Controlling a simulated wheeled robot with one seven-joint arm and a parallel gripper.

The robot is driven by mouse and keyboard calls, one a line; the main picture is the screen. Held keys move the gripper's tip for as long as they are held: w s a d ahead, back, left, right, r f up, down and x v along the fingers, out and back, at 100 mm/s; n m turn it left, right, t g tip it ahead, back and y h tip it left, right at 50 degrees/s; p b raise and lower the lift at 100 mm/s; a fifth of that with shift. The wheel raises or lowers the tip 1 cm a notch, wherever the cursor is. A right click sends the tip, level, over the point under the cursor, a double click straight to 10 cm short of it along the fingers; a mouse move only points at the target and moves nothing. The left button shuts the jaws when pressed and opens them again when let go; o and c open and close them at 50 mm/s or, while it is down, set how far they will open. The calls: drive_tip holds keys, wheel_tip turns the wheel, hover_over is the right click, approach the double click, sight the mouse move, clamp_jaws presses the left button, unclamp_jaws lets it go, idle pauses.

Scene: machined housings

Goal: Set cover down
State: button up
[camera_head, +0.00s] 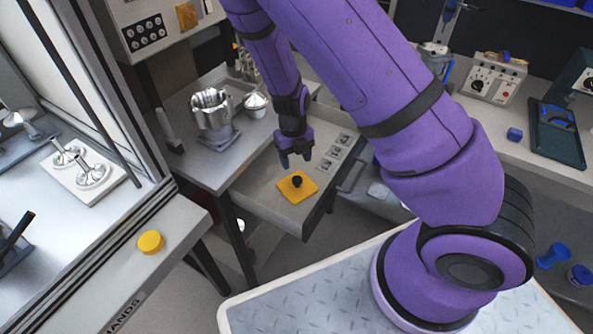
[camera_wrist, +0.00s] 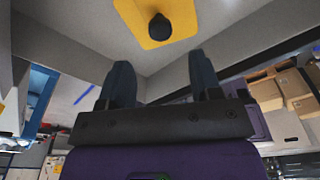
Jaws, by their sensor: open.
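The cover is a flat yellow square plate (camera_head: 297,188) with a black knob (camera_head: 297,181) on top. It lies in the open drawer (camera_head: 262,205) below the bench, near the drawer's front. The cover also shows at the top of the wrist view (camera_wrist: 182,20), with its knob (camera_wrist: 160,27). My gripper (camera_head: 296,160) is above the drawer, just behind the cover in the head view. In the wrist view its two dark fingers (camera_wrist: 160,88) are spread apart with nothing between them. The knob is apart from the fingers.
A machined metal housing (camera_head: 212,112) stands on the bench beside a metal cup (camera_head: 256,104). Several small square parts (camera_head: 336,153) lie at the drawer's back right. A yellow round button (camera_head: 150,242) is on the left cabinet's ledge. The drawer walls surround the cover.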

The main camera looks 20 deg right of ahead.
drive_tip(key=s+r+n+t+y, duration=0.1)
drive_tip(key=s+r+n+y, duration=0.15)
drive_tip(key=r+n, duration=0.85)
drive_tip(key=s+r+n+t+y, duration=0.1)
drive_tip(key=s+r+n, duration=0.45)
drive_tip(key=r, duration=1.05)
drive_tip(key=s+d+r+n+t+h, duration=0.1)
drive_tip(key=s+d+r+n+t, duration=0.1)
drive_tip(key=s+r+n, duration=0.5)
drive_tip(key=s+d+r+n+t+h, duration=0.2)
drive_tip(key=s+d+r+n, duration=0.3)
drive_tip(key=n, duration=0.7)
drive_tip(key=shift+s+r+t, duration=0.3)
drive_tip(key=shift+s+r, duration=0.65)
drive_tip(key=shift+s, duration=0.15)
drive_tip(key=shift+h, duration=0.25)
